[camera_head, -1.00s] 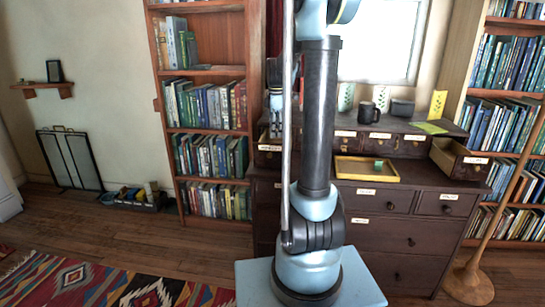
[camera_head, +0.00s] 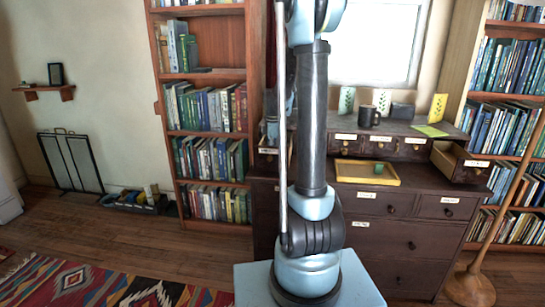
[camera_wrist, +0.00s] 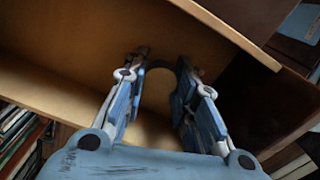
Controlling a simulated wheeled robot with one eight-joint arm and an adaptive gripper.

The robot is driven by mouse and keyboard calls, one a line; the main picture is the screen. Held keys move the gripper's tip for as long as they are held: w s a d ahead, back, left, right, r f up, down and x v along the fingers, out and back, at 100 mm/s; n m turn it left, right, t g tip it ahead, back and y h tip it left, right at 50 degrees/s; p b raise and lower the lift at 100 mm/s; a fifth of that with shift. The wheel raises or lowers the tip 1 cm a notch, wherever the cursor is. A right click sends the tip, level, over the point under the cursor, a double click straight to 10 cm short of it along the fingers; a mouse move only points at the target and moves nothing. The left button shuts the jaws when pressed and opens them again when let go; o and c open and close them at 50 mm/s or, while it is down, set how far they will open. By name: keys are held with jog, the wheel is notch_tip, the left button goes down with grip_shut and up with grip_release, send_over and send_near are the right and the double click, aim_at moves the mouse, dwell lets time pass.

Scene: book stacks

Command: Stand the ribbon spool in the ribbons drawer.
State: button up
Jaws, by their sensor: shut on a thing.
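My gripper (camera_wrist: 163,66) shows in the wrist view with its fingers a little apart, over the bare wooden floor of an open drawer (camera_wrist: 60,75). A dark curved edge between the fingertips looks like the held thing, presumably the ribbon spool (camera_wrist: 160,65); most of it is hidden. I cannot tell whether it touches the drawer floor. In the head view the open left drawer (camera_head: 267,152) is largely behind my arm, and my gripper there is mostly hidden. I cannot read the drawer labels well enough to tell which is ribbons.
A second open drawer (camera_head: 458,160) juts out at the right. A yellow tray (camera_head: 345,180) with a small green thing (camera_head: 379,169) lies on the dark cabinet (camera_head: 400,265). A black mug (camera_head: 369,116) stands on top. Bookcases flank the cabinet.

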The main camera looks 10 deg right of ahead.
jog(key=shift+f, duration=0.15)
jog(key=o, duration=0.7)
notch_tip(320, 180, up, 11)
jog(key=s+r+m, duration=0.1)
jog(key=s+m, duration=0.3)
jog(key=s, duration=0.5)
jog(key=s+f+m, duration=0.4)
jog(key=s, duration=0.4)
jog(key=s+f+m+t, duration=0.1)
jog(key=s+f+m, duration=0.3)
jog(key=s, duration=0.5)
jog(key=s+f+m+t, duration=0.1)
jog(key=s+f+m, duration=0.4)
jog(key=s, duration=0.3)
jog(key=shift+s+f, duration=0.15)
jog(key=shift+f, duration=0.1)
